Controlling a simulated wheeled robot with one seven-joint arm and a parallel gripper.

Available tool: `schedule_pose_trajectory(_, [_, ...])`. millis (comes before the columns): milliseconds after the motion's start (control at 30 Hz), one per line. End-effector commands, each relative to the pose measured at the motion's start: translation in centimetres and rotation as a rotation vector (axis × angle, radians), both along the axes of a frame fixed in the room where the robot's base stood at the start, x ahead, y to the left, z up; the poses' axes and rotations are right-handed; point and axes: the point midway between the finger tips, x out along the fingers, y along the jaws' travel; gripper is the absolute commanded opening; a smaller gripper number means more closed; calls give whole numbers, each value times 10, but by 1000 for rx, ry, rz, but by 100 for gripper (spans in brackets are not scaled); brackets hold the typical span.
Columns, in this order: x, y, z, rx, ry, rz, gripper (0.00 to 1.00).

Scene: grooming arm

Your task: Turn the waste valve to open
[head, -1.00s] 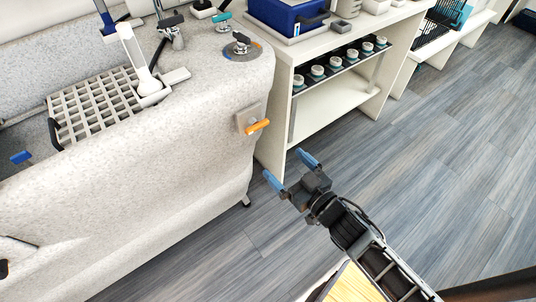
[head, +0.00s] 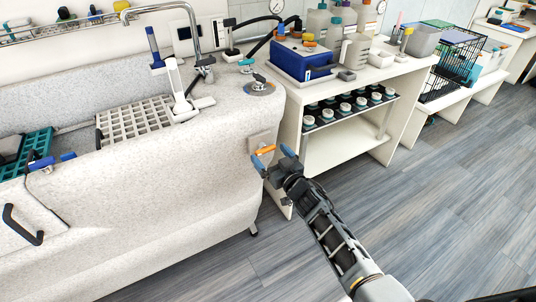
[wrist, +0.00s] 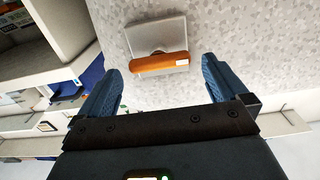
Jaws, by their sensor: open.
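The waste valve is an orange lever handle (head: 266,150) on a pale square plate (head: 258,140) on the front of the speckled tub, near its right corner. The handle lies nearly level in the head view. My gripper (head: 272,157) is open just in front of it, with its blue fingertips close to the handle. In the wrist view the orange handle (wrist: 159,63) lies crosswise just beyond and between the open fingers (wrist: 160,85). No contact shows, and nothing is between the fingers.
The speckled tub (head: 170,215) fills the left, with a grid rack (head: 135,122) on it. A white shelf unit (head: 340,150) with jars and a blue box (head: 300,60) stands right of the valve. Grey floor (head: 430,200) is open at the right.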

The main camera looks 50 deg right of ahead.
Motion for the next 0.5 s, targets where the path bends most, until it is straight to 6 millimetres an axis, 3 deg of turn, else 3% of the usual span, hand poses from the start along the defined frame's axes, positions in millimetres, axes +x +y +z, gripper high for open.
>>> schedule_pose_trajectory(200, [18,-5,-1,1,0,0,100])
schedule_pose_trajectory(500, [20,-5,0,0,0,0,100])
